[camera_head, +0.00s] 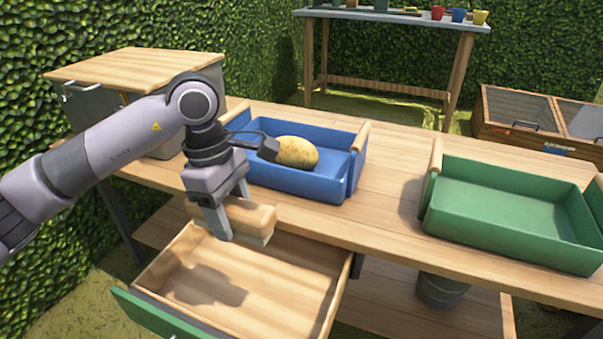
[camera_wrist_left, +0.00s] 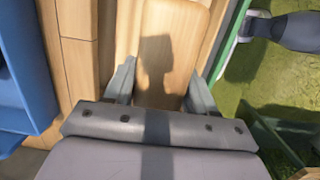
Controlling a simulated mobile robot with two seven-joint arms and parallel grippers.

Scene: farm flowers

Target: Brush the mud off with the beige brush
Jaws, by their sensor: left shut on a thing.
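My left gripper (camera_head: 222,218) is shut on the beige brush (camera_head: 252,214). It holds the brush, pale bristles facing down, over an open drawer (camera_head: 265,285) below the bench's front edge. In the left wrist view the brush (camera_wrist_left: 178,35) shows as a smooth beige block between the two fingers (camera_wrist_left: 158,88). A yellowish potato (camera_head: 297,152) lies in the blue tray (camera_head: 300,183) just behind the gripper. The tray's wall also shows in the left wrist view (camera_wrist_left: 25,70). Mud on the potato is too small to tell. My right gripper is not in view.
A green tray (camera_head: 510,225) stands on the wooden bench (camera_head: 395,185) at the right, with bare bench between the trays. A wood-topped cabinet (camera_head: 130,65) stands at the back left. The drawer looks empty inside. A bucket (camera_head: 440,290) is under the bench.

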